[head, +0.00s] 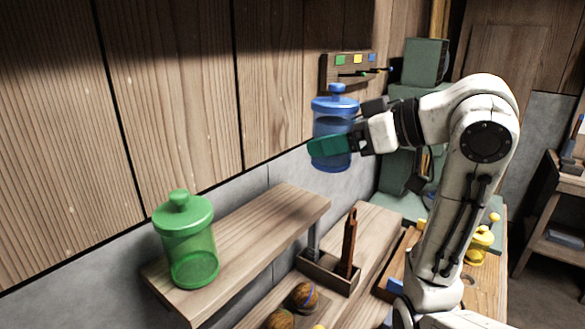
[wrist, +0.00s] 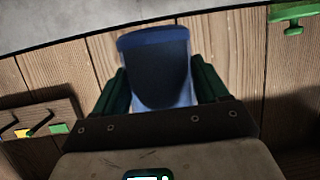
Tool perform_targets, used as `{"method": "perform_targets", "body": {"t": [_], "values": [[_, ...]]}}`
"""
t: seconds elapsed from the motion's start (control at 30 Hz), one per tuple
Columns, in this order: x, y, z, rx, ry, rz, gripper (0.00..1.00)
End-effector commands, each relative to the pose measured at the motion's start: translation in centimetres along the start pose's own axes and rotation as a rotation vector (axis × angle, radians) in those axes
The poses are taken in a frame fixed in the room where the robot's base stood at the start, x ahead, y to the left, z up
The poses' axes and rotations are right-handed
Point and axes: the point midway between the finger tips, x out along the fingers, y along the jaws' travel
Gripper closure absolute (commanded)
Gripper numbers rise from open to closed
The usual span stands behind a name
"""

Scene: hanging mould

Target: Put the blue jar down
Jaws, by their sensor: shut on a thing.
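The blue jar (head: 333,117) is a see-through lidded jar with a knob on top, held upright in the air in the head view. My gripper (head: 330,146) is shut on it, with a green finger across the jar's lower front. In the wrist view the blue jar (wrist: 157,65) sits between the two green fingers of my gripper (wrist: 158,85). A wooden shelf (head: 262,228) on the wall is below and to the left of the jar. The jar is clear of the shelf.
A green lidded jar (head: 186,240) stands on the shelf's near left end; the shelf's right part is bare. Below are a wooden tray (head: 326,275), patterned balls (head: 305,295) and a yellow jar (head: 480,245). A wall rack (head: 345,70) with coloured squares is behind the blue jar.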

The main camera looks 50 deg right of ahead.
Motion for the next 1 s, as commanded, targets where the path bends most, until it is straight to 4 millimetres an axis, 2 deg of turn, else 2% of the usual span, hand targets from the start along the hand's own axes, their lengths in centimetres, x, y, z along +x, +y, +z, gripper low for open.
{"method": "perform_targets", "body": {"t": [0.03,0.27,0.43,0.6,1.0], "values": [[0.0,-0.1,-0.6,0.004,0.000,-0.003,0.72],[0.9,-0.2,-0.3,-0.001,-0.009,0.003,0.72],[3.9,0.1,0.4,-0.002,-0.013,0.005,0.72],[7.2,0.1,2.5,-0.001,-0.011,0.002,0.72],[10.7,0.3,4.5,0.000,-0.011,0.006,0.72]]}}
